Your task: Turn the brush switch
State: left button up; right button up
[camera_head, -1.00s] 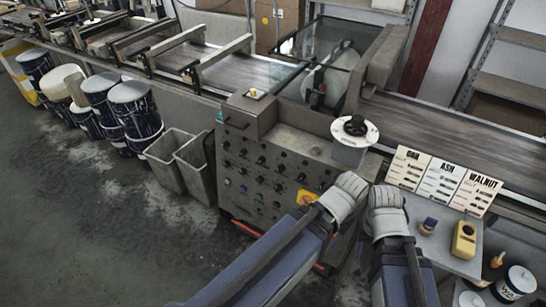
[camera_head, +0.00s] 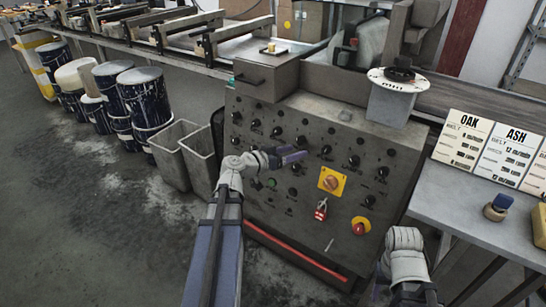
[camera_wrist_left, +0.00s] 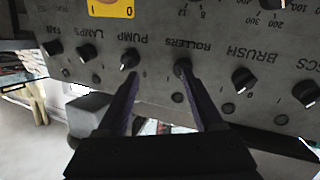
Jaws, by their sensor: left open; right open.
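The brush switch (camera_wrist_left: 243,80) is a dark knob with a light pointer mark, beside the upside-down label BRUSH in the left wrist view. My left gripper (camera_wrist_left: 160,78) is open and empty in front of the panel, its fingertips near the pump knob (camera_wrist_left: 130,59) and the rollers knob (camera_wrist_left: 182,68). The brush switch is to the right of both fingers in that view. In the head view my left gripper (camera_head: 291,155) is at the control panel (camera_head: 300,235); labels there are too small to read. Only my right wrist shows at lower right; its fingers are hidden.
The panel also carries a yellow-backed rotary switch (camera_head: 332,181), a red padlock (camera_head: 321,210) and a red button (camera_head: 361,227). Grey bins (camera_head: 172,155) and paint drums (camera_head: 143,100) stand left. A side table (camera_head: 465,215) with wood-type cards stands right.

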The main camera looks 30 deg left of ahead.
aim_at(274, 134)
pick_arm(q)
jog(key=s+a+f+n+t+y+b, duration=0.1)
jog(key=s+a+n+t+y+b, duration=0.2)
jog(key=a, duration=0.9)
jog(key=shift+m+y, duration=0.3)
jog(key=shift+y, duration=0.1)
jog(key=w, duration=0.6)
jog(key=w+d, duration=0.1)
jog(key=w, duration=0.2)
jog(key=shift+w+d, duration=0.1)
pick_arm(e)
notch_tip(274, 134, down, 5)
jog(key=shift+f, duration=0.2)
pick_arm(q)
grip_shut()
